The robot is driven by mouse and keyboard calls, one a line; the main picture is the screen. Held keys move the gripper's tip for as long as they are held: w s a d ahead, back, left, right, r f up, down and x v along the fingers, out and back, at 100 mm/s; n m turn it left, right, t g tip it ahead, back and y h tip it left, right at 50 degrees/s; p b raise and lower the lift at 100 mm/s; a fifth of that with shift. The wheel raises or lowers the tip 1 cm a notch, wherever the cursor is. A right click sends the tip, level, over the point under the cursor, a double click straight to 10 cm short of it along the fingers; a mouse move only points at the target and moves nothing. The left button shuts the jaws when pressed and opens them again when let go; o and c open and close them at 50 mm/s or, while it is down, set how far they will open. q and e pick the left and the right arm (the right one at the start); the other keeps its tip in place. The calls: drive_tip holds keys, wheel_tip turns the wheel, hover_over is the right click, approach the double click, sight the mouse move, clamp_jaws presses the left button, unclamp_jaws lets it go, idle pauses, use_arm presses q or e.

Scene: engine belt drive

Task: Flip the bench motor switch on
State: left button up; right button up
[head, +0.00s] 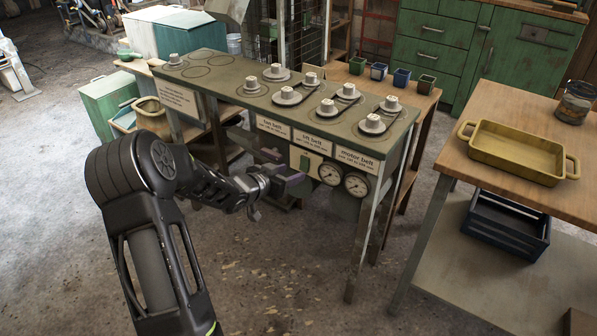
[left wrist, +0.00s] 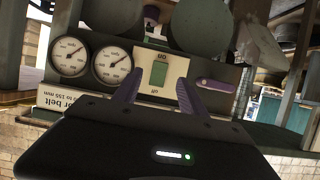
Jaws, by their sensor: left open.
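The motor switch (left wrist: 158,74) is a green rocker on a cream plate marked "on" and "off", set in the dark front panel of the bench. In the left wrist view it shows between my two purple fingers. I cannot tell which way the rocker is tipped. In the head view the switch plate (head: 306,159) shows just above my fingers, left of two gauges. My left gripper (head: 292,181) is open and empty in front of the panel, its fingers (left wrist: 160,77) either side of the switch in the picture. Touch cannot be told. My right gripper is not in view.
Two round gauges (left wrist: 112,65) sit beside the switch. A purple-grey bar (left wrist: 216,85) is on the panel's other side. The bench top (head: 228,72) carries several pulleys. A wooden table (head: 500,105) with a yellow tray (head: 515,150) stands at right. Floor in front is clear.

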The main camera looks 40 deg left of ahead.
sight(303, 168)
use_arm(q)
drive_tip(key=x, duration=0.5)
drive_tip(key=shift+w+b, duration=0.15)
drive_tip(key=shift+b, duration=0.25)
clamp_jaws()
drive_tip(key=shift+f, duration=0.1)
